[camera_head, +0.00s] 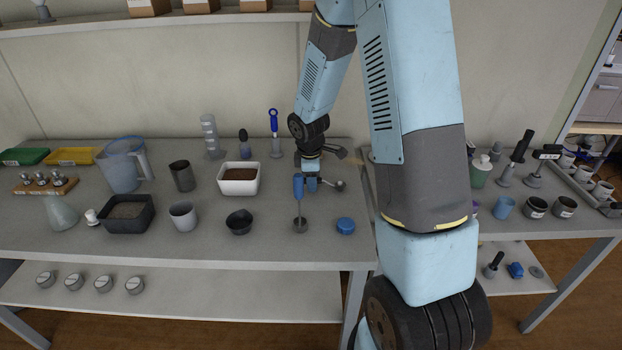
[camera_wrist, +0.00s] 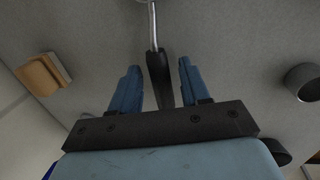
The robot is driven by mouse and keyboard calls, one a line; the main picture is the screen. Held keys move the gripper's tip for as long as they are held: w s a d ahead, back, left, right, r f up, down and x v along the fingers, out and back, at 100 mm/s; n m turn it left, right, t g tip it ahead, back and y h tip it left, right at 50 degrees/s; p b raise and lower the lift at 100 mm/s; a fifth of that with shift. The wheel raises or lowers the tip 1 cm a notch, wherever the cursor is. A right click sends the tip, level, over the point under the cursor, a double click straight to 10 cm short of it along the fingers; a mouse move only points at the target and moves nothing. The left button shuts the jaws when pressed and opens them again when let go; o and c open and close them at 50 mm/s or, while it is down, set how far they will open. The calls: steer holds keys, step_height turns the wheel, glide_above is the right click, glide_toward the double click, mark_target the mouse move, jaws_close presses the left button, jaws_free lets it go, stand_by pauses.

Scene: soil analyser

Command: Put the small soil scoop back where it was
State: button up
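My gripper (camera_head: 312,184) points down low over the middle bench, with blue fingers. In the wrist view, my gripper (camera_wrist: 160,90) has its fingers apart on both sides of a scoop's dark handle (camera_wrist: 160,78), with a visible gap on each side. Its metal shaft (camera_wrist: 153,25) runs out at the top of that view. In the head view, the scoop's small metal bowl (camera_head: 340,184) shows just right of my fingers; its handle is hidden there. I cannot tell whether the scoop touches the bench.
A blue-handled tool (camera_head: 300,217) with a metal lower end stands just in front of my gripper. A blue lid (camera_head: 345,226) lies at front right. A white soil tray (camera_head: 257,178), dark bowl (camera_head: 239,222) and another blue-handled tool (camera_head: 273,123) are to the left.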

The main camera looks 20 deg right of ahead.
steer(key=shift+o, duration=0.2)
steer(key=shift+r, duration=0.1)
step_height(320, 180, up, 14)
steer(key=s+a+f, duration=0.1)
steer(key=s, duration=0.1)
steer(key=s+r+m+t, duration=0.1)
steer(key=s+r+m, duration=0.3)
steer(key=s+r, duration=0.2)
steer(key=s+r+m+t, duration=0.1)
steer(key=s+r+m, duration=0.4)
steer(key=s, duration=0.6)
steer(key=s+r+m+t+y, duration=0.1)
steer(key=s+r+m, duration=0.4)
steer(key=s, duration=0.4)
steer(key=shift+s+d+r+t, duration=0.2)
steer(key=shift+d+r+t, duration=0.25)
steer(key=shift+r, duration=0.35)
